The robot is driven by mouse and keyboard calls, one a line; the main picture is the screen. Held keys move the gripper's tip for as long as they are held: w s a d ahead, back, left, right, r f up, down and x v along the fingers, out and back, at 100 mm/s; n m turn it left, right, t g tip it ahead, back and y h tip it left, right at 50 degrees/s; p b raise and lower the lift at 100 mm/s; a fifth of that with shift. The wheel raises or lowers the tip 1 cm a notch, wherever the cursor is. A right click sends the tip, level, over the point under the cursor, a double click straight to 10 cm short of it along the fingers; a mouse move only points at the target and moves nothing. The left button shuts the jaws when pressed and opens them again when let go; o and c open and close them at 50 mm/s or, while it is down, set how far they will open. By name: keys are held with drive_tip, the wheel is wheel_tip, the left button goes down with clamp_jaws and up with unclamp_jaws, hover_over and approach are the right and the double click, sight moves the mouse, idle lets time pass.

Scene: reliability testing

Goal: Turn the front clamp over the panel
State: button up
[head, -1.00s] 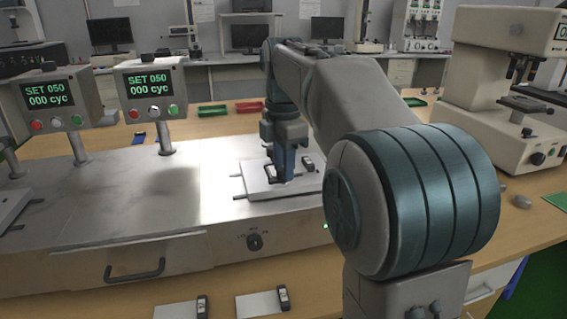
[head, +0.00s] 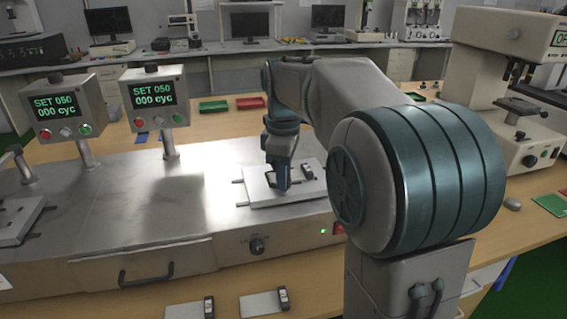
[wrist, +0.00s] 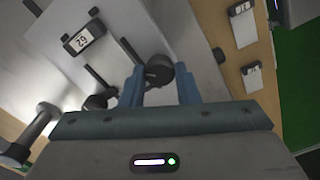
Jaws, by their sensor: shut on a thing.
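A pale flat panel (head: 260,192) lies on the metal top of the test bench. A small dark device with a white label (head: 307,173) sits on it, and shows in the wrist view with "62" on it (wrist: 83,40). My gripper (head: 280,188) is pointed down at the panel's near part. In the wrist view my gripper (wrist: 160,88) has its blue fingers closed on the dark round knob of the front clamp (wrist: 158,68). A dark bar (wrist: 130,50) lies close to this knob, over the panel. Another clamp knob (wrist: 96,102) is at left. The fingers partly hide the held clamp.
Two display boxes (head: 60,103) (head: 153,95) stand on posts at left. Another fixture (head: 18,220) is at the far left. Two small devices on pale plates (head: 190,308) (head: 265,302) lie on the wooden table in front. A microscope-like machine (head: 500,90) stands at right.

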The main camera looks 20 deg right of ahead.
drive_tip(key=m+p, duration=0.3)
drive_tip(key=m, duration=0.2)
drive_tip(key=shift+r+m, duration=0.15)
drive_tip(key=shift+m, duration=0.15)
drive_tip(key=shift+m+p, duration=1.35)
drive_tip(key=shift+m, duration=0.95)
drive_tip(key=o, duration=1)
drive_tip(key=shift+c, duration=0.2)
wheel_tip(320, 180, up, 14)
drive_tip(key=p, duration=0.2)
drive_tip(key=shift+f, duration=0.25)
drive_tip(key=shift+p, duration=0.3)
